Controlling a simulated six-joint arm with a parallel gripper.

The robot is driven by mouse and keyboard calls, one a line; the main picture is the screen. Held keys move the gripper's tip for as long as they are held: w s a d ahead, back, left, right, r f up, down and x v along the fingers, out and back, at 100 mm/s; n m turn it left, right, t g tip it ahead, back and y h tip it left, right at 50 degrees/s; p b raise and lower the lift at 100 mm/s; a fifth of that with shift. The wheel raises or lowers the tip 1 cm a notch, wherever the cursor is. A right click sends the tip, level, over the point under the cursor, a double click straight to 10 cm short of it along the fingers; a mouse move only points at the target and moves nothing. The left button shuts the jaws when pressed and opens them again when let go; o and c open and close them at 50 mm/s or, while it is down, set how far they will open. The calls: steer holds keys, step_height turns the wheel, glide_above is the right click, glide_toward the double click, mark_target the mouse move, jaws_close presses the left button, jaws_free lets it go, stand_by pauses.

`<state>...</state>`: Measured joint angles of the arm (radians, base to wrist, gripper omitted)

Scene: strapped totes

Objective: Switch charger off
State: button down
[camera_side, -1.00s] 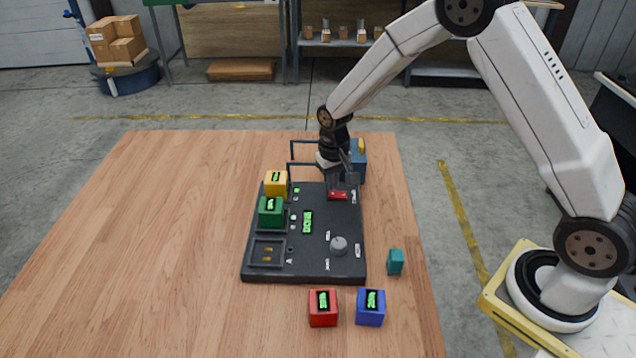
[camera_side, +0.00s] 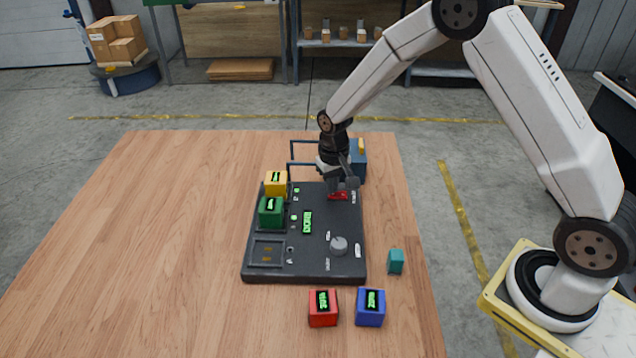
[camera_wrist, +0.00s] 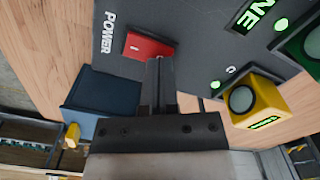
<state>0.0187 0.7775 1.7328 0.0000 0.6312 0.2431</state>
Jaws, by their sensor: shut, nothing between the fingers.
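The charger (camera_side: 300,262) is a dark flat panel on the wooden table. A red power switch (camera_side: 338,196) sits near its far right corner; in the wrist view the red switch (camera_wrist: 148,47) lies beside the word POWER. My gripper (camera_side: 340,186) is shut and empty, its fingertips right at the red switch. In the wrist view the closed fingers (camera_wrist: 160,68) reach the switch's edge; I cannot tell whether they touch it. A yellow battery (camera_side: 276,184) and a green battery (camera_side: 271,212) stand in the charger's left side, and a green-lit display (camera_side: 307,222) shows.
A blue box (camera_side: 358,165) with a yellow part stands behind the charger, close to my gripper. A red block (camera_side: 323,308), a blue block (camera_side: 370,307) and a small teal block (camera_side: 396,262) stand in front and to the right. The table's left side is clear.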

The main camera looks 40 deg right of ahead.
steer(key=shift+f, duration=0.3)
steer(key=shift+r, duration=0.15)
stand_by(0.3)
steer(key=shift+r, duration=3.35)
steer(key=shift+s+r, duration=0.15)
steer(key=s+r+n+t, duration=0.1)
steer(key=s+r, duration=0.1)
steer(key=s, duration=0.7)
steer(key=s+r+n+t, duration=0.1)
steer(key=s+n, duration=0.1)
steer(key=s, duration=0.7)
steer(key=shift+s+a+r+t, duration=0.2)
steer(key=shift+a+r+t, duration=0.15)
steer(key=shift+a, duration=0.1)
